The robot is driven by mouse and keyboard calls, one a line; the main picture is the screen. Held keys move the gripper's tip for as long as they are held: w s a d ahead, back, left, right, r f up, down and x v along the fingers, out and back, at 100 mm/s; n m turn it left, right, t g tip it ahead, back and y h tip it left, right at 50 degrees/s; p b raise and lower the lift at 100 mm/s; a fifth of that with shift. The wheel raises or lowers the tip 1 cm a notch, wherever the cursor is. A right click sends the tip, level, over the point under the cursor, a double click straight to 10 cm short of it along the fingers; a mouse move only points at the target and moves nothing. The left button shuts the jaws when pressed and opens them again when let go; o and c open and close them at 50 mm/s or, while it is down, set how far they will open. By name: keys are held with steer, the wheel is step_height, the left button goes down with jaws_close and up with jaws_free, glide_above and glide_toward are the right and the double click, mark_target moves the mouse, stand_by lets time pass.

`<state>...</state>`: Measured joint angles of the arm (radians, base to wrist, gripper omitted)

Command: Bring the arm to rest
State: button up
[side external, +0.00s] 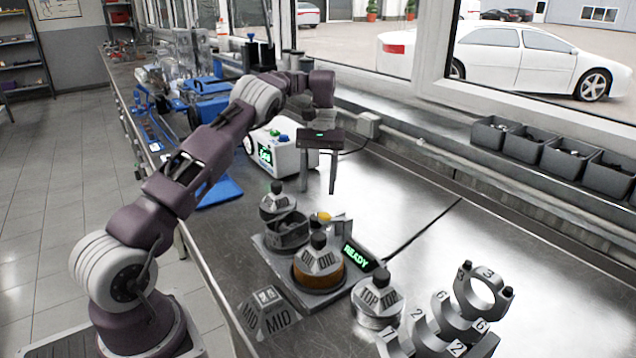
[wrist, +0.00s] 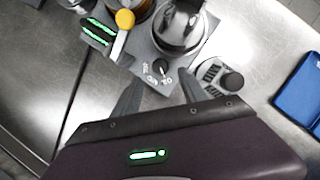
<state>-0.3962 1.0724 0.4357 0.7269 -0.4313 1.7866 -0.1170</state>
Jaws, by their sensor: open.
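My gripper (side external: 318,188) hangs above the steel bench, fingers pointing down, open and with nothing between the fingers. In the side view it is behind the small station with the lit READY display (side external: 357,256), clear of the parts. In the wrist view the two dark fingers (wrist: 158,98) are spread at the near edge of the grey station base (wrist: 145,62). A black dial (wrist: 160,67) with lettering sits on that base. An amber-based pot marked OIL (side external: 318,270) stands on the station.
A white device with a green screen (side external: 284,148) is behind my gripper. Grey bins (side external: 495,135) line the window ledge. The bench's right middle is mostly bare.

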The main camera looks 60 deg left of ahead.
steer(key=s+d+r+m+t+y, duration=0.1)
steer(key=s+d+r+m+t, duration=0.1)
steer(key=s+d+r, duration=0.45)
steer(key=s+d+r+m+t+y, duration=0.15)
steer(key=s+d+r, duration=0.25)
steer(key=d+r, duration=0.6)
steer(key=s+d+f+m+t, duration=0.1)
steer(key=s+d+m+t, duration=0.1)
steer(key=s, duration=0.7)
steer(key=s+d+f+m+t, duration=0.2)
steer(key=s+d+m+t, duration=0.1)
steer(key=s, duration=0.7)
steer(key=shift+d+m+y, duration=0.3)
steer(key=shift+m+y, duration=0.05)
